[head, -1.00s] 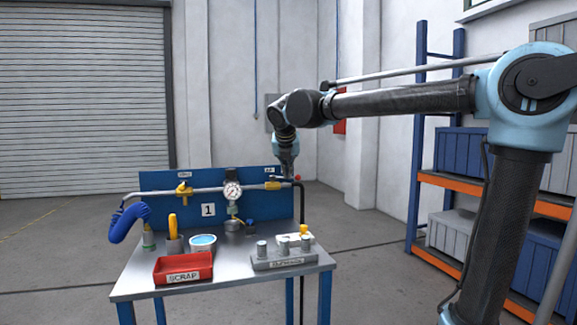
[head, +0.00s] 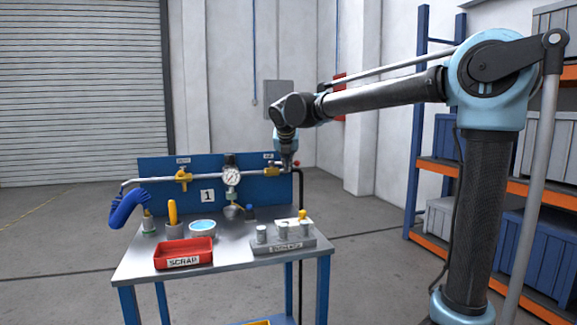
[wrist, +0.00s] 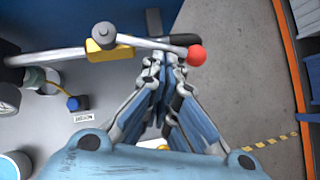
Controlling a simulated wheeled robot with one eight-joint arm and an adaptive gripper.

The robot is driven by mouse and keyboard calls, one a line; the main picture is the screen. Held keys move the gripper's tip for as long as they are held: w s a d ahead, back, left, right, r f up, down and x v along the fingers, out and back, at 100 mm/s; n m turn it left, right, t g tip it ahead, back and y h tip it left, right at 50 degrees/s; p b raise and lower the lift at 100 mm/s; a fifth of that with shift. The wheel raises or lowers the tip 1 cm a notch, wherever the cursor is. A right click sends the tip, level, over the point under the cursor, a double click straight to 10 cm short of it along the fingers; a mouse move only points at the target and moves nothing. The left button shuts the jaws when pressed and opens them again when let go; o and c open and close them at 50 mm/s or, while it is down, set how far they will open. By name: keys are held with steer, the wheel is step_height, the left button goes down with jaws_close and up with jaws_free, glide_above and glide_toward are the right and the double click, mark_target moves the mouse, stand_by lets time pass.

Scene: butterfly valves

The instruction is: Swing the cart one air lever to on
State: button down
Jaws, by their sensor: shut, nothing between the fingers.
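The air lever (wrist: 150,43) is a thin grey bar with a red ball (wrist: 196,56) at its end. It runs from a grey pivot on a yellow valve body (wrist: 110,50) at a slight slant to the pipe. In the head view the yellow valve (head: 272,170) sits at the right end of the pipe, and the red ball (head: 296,163) shows just right of my gripper (head: 288,168). In the wrist view my gripper (wrist: 166,62) is shut and empty. Its fingertips are close beside the lever, left of the ball; I cannot tell whether they touch.
The cart (head: 135,268) carries a red scrap tray (head: 183,255), a grey block with posts (head: 282,246), a blue hose (head: 128,207) and a gauge (head: 231,177). A second yellow valve (head: 183,177) is further left. Shelving (head: 463,180) stands at the right.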

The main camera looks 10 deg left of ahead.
steer(key=w, duration=0.2)
steer(key=shift+w+d, duration=0.3)
steer(key=shift+w, duration=0.1)
steer(key=s+d+r, duration=0.5)
steer(key=s+r, duration=0.3)
steer(key=s, duration=0.1)
steer(key=s+d+f+m+g+h, duration=0.1)
steer(key=s+d+f+m, duration=0.1)
steer(key=d+f+m, duration=0.55)
steer(key=s+d+f+m+g, duration=0.1)
steer(key=s+d+f+m, duration=0.3)
steer(key=d, duration=0.7)
steer(key=s+d+f+m+g+h, duration=0.1)
steer(key=d+f+m, duration=0.4)
steer(key=d+m, duration=0.3)
steer(key=s+d+f+m+g, duration=0.1)
steer(key=s+d+f+m, duration=0.5)
steer(key=s+f+m, duration=0.3)
steer(key=s+d+f+m+g, duration=0.1)
steer(key=s+d+f+m, duration=0.6)
steer(key=f, duration=0.6)
steer(key=s+m, duration=0.2)
steer(key=shift+s+d+m, duration=0.3)
steer(key=shift+m, duration=0.05)
